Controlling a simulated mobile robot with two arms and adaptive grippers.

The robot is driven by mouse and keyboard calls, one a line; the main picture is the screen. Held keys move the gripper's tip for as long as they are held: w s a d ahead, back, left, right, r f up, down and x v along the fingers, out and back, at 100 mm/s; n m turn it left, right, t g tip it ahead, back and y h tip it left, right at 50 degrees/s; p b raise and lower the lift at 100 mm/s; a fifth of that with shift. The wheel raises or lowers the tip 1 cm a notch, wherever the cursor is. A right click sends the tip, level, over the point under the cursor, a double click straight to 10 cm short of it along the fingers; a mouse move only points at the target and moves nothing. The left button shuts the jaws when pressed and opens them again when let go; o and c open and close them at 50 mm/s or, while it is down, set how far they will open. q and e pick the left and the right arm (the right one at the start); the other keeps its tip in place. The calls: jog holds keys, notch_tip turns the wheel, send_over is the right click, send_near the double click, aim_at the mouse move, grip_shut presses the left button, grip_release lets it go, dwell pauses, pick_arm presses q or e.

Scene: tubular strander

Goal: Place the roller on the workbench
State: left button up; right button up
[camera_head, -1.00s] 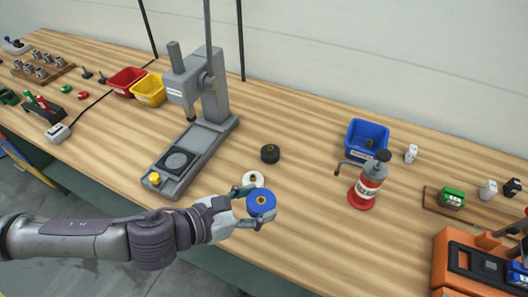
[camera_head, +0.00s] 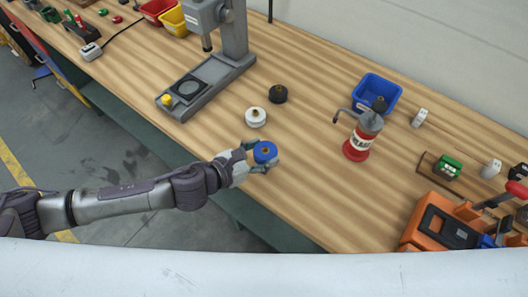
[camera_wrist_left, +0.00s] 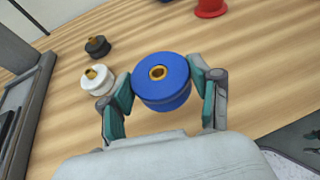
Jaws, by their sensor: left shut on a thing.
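A blue roller (camera_head: 265,151) with a brass centre is held by my left gripper (camera_head: 261,156) over the front part of the wooden workbench (camera_head: 320,200). In the left wrist view the blue roller (camera_wrist_left: 161,80) sits between the two fingers, which press on its sides. Whether its underside touches the bench cannot be told. A white roller (camera_head: 256,117) and a black roller (camera_head: 278,93) stand on the bench behind it; both also show left of the gripper in the wrist view. My right gripper is not in view.
A grey press (camera_head: 215,70) stands at back left. A red and grey grease pump (camera_head: 363,138) and a blue bin (camera_head: 377,93) stand to the right. An orange toolbox (camera_head: 440,225) is at far right. Bare bench lies between the gripper and the pump.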

aim_at(264, 158)
pick_arm(q)
jog(key=shift+w+d+f, duration=0.2)
jog(key=shift+w+f, duration=0.05)
jog(key=shift+w, duration=0.2)
jog(key=shift+w+d+f, duration=0.2)
jog(key=shift+w, duration=0.2)
jog(key=shift+w+f, duration=0.15)
jog(key=shift+f, duration=1.95)
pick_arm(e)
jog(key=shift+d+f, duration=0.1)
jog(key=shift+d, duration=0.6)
pick_arm(q)
jog(key=shift+f, duration=0.15)
jog(key=o, duration=1.7)
jog(key=shift+a, duration=0.1)
jog(key=shift+c, duration=0.2)
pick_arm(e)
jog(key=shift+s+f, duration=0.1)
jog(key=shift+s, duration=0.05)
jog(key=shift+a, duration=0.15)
